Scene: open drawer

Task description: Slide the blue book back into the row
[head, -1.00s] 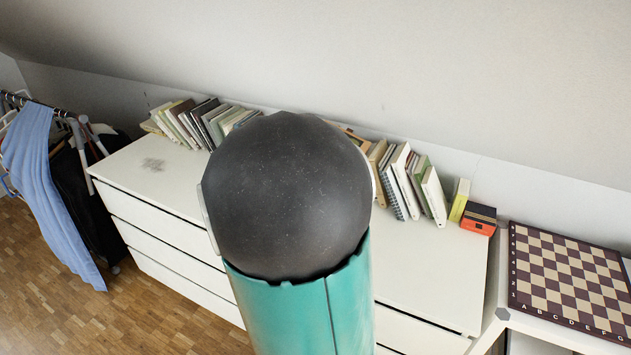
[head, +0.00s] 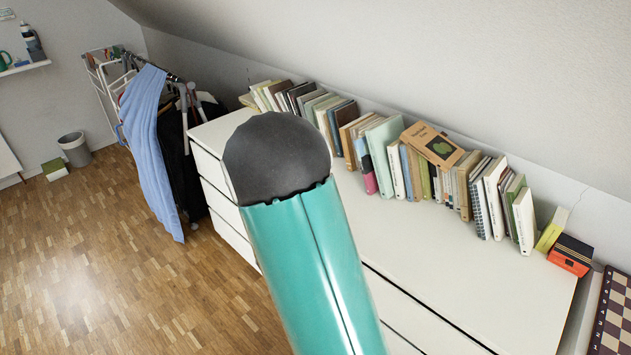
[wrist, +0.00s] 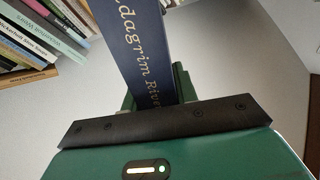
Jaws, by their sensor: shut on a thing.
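The blue book (wrist: 140,45) is dark navy with pale lettering on its spine. It stands out from my gripper (wrist: 156,92) in the wrist view, between the two green fingers, which are shut on it. Its far end runs out of the top of that view. In the head view my arm hides the gripper, and I cannot make out the held book. The row of books (head: 415,180) stands along the wall on the white dresser (head: 450,260), many of them leaning. Part of a row also shows upside down at the upper left of the wrist view (wrist: 35,40).
A brown book (head: 432,145) lies tilted on top of the row. An orange-and-black box (head: 571,255) and a yellow book (head: 552,230) stand at the row's right end. A chessboard (head: 610,315) is at the right edge. The dresser's front top is clear.

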